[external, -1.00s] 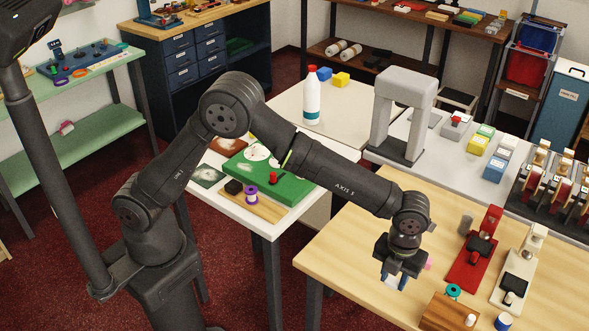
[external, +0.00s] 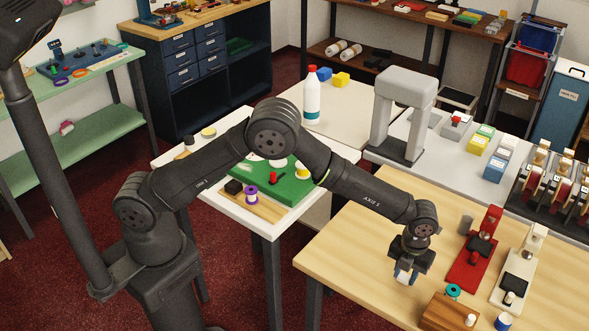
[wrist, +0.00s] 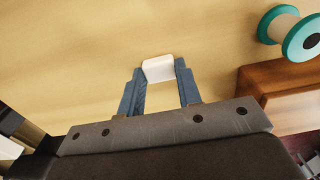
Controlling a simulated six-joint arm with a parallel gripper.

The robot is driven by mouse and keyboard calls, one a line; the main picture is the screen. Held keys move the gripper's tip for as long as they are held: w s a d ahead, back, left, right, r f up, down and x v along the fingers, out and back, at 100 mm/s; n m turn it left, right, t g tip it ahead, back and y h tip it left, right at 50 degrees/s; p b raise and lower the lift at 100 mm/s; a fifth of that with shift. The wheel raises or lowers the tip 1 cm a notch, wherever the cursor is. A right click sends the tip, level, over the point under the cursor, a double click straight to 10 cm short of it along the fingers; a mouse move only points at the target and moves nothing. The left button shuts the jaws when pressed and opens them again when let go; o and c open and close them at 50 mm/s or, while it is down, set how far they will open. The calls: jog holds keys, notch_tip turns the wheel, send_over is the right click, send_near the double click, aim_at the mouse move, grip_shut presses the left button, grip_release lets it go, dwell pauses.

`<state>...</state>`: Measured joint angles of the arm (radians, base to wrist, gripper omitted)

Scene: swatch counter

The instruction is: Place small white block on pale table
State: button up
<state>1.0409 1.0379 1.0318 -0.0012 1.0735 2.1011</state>
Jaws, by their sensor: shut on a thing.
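The small white block (wrist: 158,69) is between the two blue fingertips of my gripper (wrist: 160,78) in the wrist view. My gripper is shut on it. In the external view my gripper (external: 405,278) points down over the pale wooden table (external: 345,255), and the block (external: 404,275) shows only as a small light patch between the fingers. The table also fills most of the wrist view (wrist: 80,50). I cannot tell whether the block touches the tabletop or hangs a little above it.
A teal spool (external: 453,290) and a brown wooden box (external: 440,315) stand close to the right of my gripper. A red device (external: 478,258) and a cream device (external: 518,275) stand farther right. The table's left part is clear.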

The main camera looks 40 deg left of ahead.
aim_at(405, 277)
jog(key=shift+f, duration=0.15)
jog(key=o, duration=0.9)
jog(key=shift+o, duration=0.2)
notch_tip(405, 277, up, 12)
jog(key=shift+r, duration=0.2)
